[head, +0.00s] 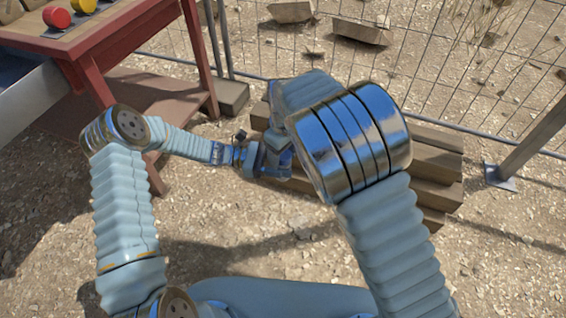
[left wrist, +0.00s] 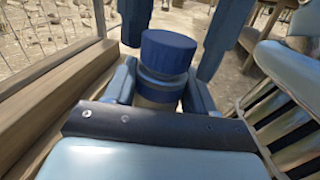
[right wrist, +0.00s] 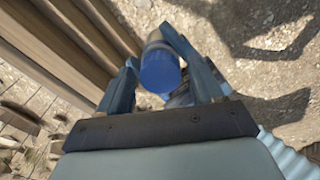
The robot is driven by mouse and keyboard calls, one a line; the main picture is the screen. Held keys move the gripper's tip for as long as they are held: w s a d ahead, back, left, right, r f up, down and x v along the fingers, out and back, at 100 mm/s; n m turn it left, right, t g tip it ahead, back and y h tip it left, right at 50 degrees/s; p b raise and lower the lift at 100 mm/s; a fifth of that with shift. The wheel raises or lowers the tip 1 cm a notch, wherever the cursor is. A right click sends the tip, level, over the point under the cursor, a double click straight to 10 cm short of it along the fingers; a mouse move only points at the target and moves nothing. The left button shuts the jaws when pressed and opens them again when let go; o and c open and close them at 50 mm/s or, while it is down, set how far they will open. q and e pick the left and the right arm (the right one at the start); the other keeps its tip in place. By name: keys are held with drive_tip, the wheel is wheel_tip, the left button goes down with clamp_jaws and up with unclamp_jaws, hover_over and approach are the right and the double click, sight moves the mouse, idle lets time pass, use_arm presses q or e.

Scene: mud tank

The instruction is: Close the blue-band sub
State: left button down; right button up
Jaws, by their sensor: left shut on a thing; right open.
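The blue-band sub shows in the left wrist view as a short cylinder with a blue cap (left wrist: 168,52) and a blue band around the body (left wrist: 160,86) below it. The cap sits on the body; whether it is fully tight I cannot tell. My left gripper (left wrist: 160,92) is shut on the body. In the right wrist view the blue cap (right wrist: 160,70) lies between the fingers of my right gripper (right wrist: 157,65), which are open around it. In the head view my left gripper (head: 262,157) is low at centre; my right arm hides most of the sub and right gripper.
Stacked timber beams (head: 432,165) lie just behind the grippers. A wire fence (head: 430,80) runs behind them, with a post (head: 530,140) at right. A red table (head: 110,35) at upper left carries a red-capped (head: 56,17) and a yellow-capped piece (head: 84,5). Gravel ground in front is clear.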

drive_tip(key=shift+c, duration=0.5)
drive_tip(key=c, duration=1)
drive_tip(key=m, duration=1.1)
drive_tip(key=shift+m, duration=0.3)
drive_tip(key=o, duration=1.3)
drive_tip(key=shift+c, duration=0.2)
drive_tip(key=shift+r, duration=0.1)
wheel_tip(320, 180, up, 12)
drive_tip(key=shift+s+d, duration=0.15)
drive_tip(key=shift+s, duration=0.3)
